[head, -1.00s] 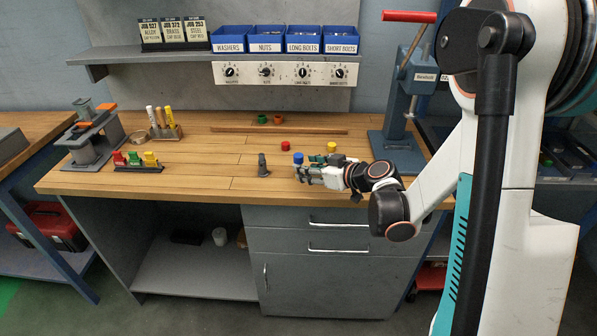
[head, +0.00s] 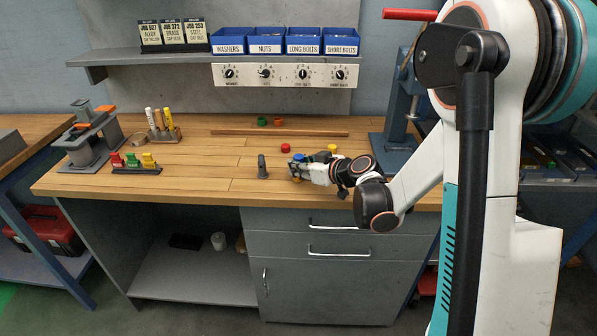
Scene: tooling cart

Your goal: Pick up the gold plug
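My gripper (head: 296,170) is low over the front middle of the wooden bench, pointing left. A small gold-orange patch (head: 297,179), which may be the gold plug, shows at the lower side of its fingertips. The fingers and their small size hide most of it, and I cannot tell whether they are closed on it. A blue cap (head: 298,157) sits just behind the fingertips. A yellow cap (head: 332,149) and a red cap (head: 286,148) stand farther back.
A dark grey upright piece (head: 262,167) stands just left of my gripper. A rack with red, green and yellow pieces (head: 137,168) is at the left. A wooden strip (head: 235,132) lies at the back, and a blue press (head: 396,150) stands right. The bench between rack and grey piece is clear.

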